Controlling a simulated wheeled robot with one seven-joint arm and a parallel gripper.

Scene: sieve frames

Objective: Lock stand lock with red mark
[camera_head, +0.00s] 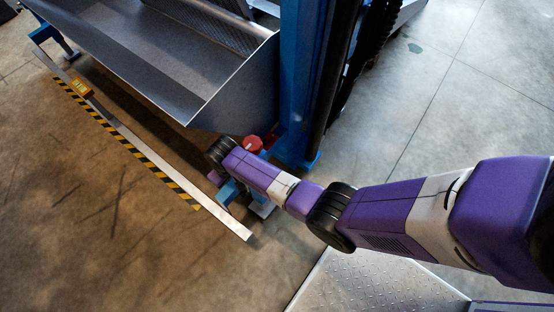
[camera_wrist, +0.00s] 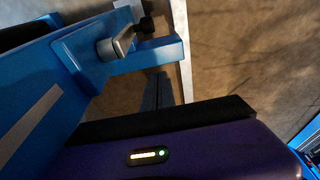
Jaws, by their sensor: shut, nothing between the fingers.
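A red round part (camera_head: 253,143) shows in the head view at the foot of the blue column, just beyond my arm's end. In the wrist view a grey metal lever (camera_wrist: 117,44) sits on a blue stand bracket (camera_wrist: 150,58); no red mark shows on it in this view. My gripper (camera_wrist: 163,88) shows as narrow dark fingers beyond my purple wrist housing, close below the bracket. It is shut and empty. Whether it touches the bracket, I cannot tell. In the head view my arm hides most of the lock area and the fingers.
A blue column (camera_head: 300,80) stands beside a large metal trough (camera_head: 225,95). A metal strip (camera_head: 150,150) with yellow-black tape lies along the floor at left. A blue foot (camera_head: 262,207) shows below my arm. Brown floor at lower left is open.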

